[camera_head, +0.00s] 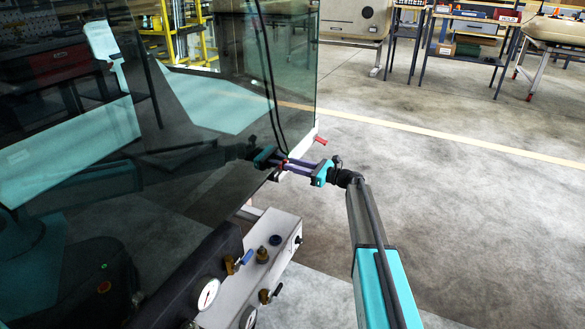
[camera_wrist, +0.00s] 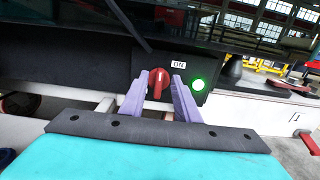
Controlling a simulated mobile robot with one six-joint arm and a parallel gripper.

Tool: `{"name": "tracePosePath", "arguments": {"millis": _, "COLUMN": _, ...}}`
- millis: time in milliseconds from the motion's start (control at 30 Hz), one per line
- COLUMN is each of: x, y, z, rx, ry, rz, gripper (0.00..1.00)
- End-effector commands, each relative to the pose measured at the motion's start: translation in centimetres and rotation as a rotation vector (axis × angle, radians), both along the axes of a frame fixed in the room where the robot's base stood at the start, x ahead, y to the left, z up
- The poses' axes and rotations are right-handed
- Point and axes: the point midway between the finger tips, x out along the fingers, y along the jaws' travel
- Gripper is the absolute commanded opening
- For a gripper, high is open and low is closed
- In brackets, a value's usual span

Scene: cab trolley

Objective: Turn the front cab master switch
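The red master switch (camera_wrist: 158,83) sits on a dark panel in the wrist view, with its handle roughly upright. A white "ON" label (camera_wrist: 179,64) is at its upper right, and a lit green lamp (camera_wrist: 199,84) is to its right. My gripper (camera_wrist: 158,90) has its two purple fingers apart, one on each side of the switch, with narrow gaps showing. I cannot tell how deep the fingertips reach around the handle. In the head view my gripper (camera_head: 278,163) is at the cab's lower front edge, and the switch is hard to make out there.
The dark glass cab (camera_head: 200,95) fills the left. A grey box with gauges and brass valves (camera_head: 285,225) is below my gripper. A red handle (camera_head: 320,139) sticks out at the cab corner. The floor to the right is clear; shelves (camera_head: 465,40) stand at the back.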

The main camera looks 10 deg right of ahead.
Motion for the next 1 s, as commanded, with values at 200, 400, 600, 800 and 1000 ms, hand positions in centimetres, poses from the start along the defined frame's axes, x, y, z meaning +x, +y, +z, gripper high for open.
{"name": "tracePosePath", "arguments": {"millis": 200, "x": 0.55, "y": 0.66, "z": 0.04, "rx": -0.001, "ry": -0.001, "rz": -0.001, "gripper": 0.29}}
{"name": "tracePosePath", "arguments": {"millis": 400, "x": 0.55, "y": 0.65, "z": 0.05, "rx": 0.000, "ry": 0.000, "rz": -0.001, "gripper": 0.29}}
{"name": "tracePosePath", "arguments": {"millis": 600, "x": 0.54, "y": 0.60, "z": 0.04, "rx": 0.000, "ry": 0.000, "rz": -0.002, "gripper": 0.04}}
{"name": "tracePosePath", "arguments": {"millis": 800, "x": 0.56, "y": 0.53, "z": 0.03, "rx": -0.001, "ry": -0.001, "rz": -0.003, "gripper": 0.00}}
{"name": "tracePosePath", "arguments": {"millis": 1000, "x": 0.54, "y": 0.49, "z": 0.04, "rx": -0.011, "ry": -0.015, "rz": -0.004, "gripper": 0.00}}
